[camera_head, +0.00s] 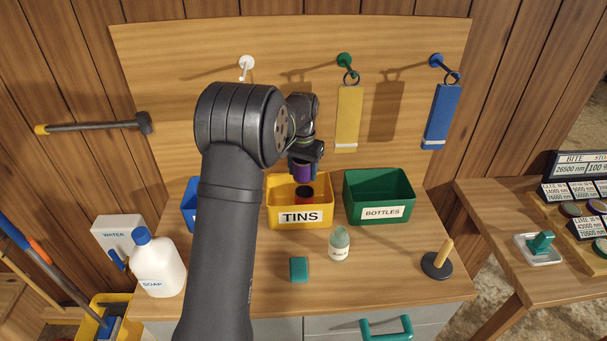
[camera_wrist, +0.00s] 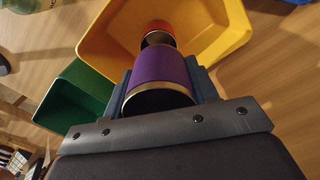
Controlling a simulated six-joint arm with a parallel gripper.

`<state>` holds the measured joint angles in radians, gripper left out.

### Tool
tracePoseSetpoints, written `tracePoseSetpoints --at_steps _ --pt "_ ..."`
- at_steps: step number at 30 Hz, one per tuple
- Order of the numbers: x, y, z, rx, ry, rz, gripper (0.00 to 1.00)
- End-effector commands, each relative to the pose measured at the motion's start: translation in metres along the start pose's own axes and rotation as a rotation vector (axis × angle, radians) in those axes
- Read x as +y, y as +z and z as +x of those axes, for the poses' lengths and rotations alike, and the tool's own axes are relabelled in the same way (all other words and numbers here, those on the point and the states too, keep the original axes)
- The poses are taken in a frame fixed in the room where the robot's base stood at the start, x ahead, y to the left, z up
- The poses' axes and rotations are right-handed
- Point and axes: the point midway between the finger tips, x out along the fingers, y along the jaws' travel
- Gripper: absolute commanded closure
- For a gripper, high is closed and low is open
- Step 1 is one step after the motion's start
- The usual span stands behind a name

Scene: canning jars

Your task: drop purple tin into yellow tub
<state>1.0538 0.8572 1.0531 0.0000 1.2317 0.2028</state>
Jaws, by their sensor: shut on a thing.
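The purple tin (camera_head: 303,174) is held between the fingers of my gripper (camera_head: 305,166), above the yellow tub (camera_head: 300,216) labelled TINS. In the wrist view the purple tin (camera_wrist: 161,74) lies between both fingers of my gripper (camera_wrist: 163,82), with the yellow tub (camera_wrist: 215,45) beyond it. A red-orange tin (camera_head: 304,194) is in the tub; it also shows in the wrist view (camera_wrist: 157,28), partly covered by the purple tin. My arm hides part of the scene left of the tub.
A green tub (camera_head: 379,211) labelled BOTTLES stands to the right and a partly hidden blue tub (camera_head: 188,211) to the left. In front are a small glass bottle (camera_head: 339,245), a teal block (camera_head: 299,269), a soap bottle (camera_head: 156,266) and a peg stand (camera_head: 438,263).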

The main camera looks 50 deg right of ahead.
Motion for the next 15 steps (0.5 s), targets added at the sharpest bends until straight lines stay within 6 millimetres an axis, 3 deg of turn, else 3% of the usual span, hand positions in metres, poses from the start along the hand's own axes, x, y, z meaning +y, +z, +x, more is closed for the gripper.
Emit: tracePoseSetpoints --at_steps 9,15 --pt "0.0 0.001 0.037 -0.002 0.0 0.0 0.69" --pt "0.0 0.001 0.051 -0.001 0.0 0.0 0.69"
